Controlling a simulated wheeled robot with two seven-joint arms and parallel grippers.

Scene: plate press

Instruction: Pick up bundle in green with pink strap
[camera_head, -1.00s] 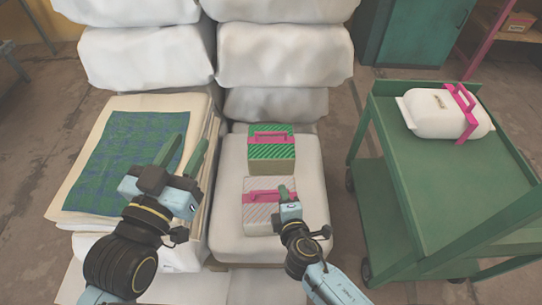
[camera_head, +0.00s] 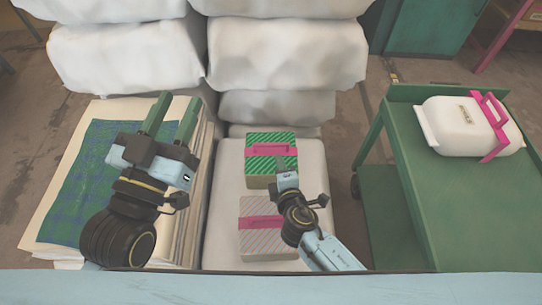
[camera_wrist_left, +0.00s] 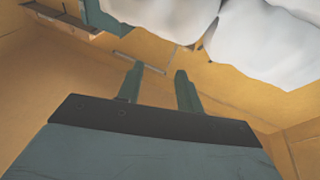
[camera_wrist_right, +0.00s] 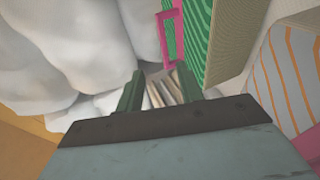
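The green striped bundle with a pink strap (camera_head: 258,170) sits on a white sack, at the back. In the right wrist view the green bundle (camera_wrist_right: 198,38) shows at the upper right, its pink strap at its left side. My right gripper (camera_head: 287,163) is over the front right part of the green bundle in the head view. Its fingers stand apart with nothing between them in the right wrist view (camera_wrist_right: 158,88); I cannot tell whether it touches the bundle. My left gripper (camera_head: 172,110) is open and empty over the stack with the blue-green cloth; its fingers show in the left wrist view (camera_wrist_left: 158,85).
A pale striped bundle with a pink strap (camera_head: 258,243) sits in front of the green one. White sacks (camera_head: 285,55) are piled behind. A blue-green cloth (camera_head: 62,205) lies on the left stack. A green cart (camera_head: 440,200) at right carries a white bundle with pink strap (camera_head: 458,118).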

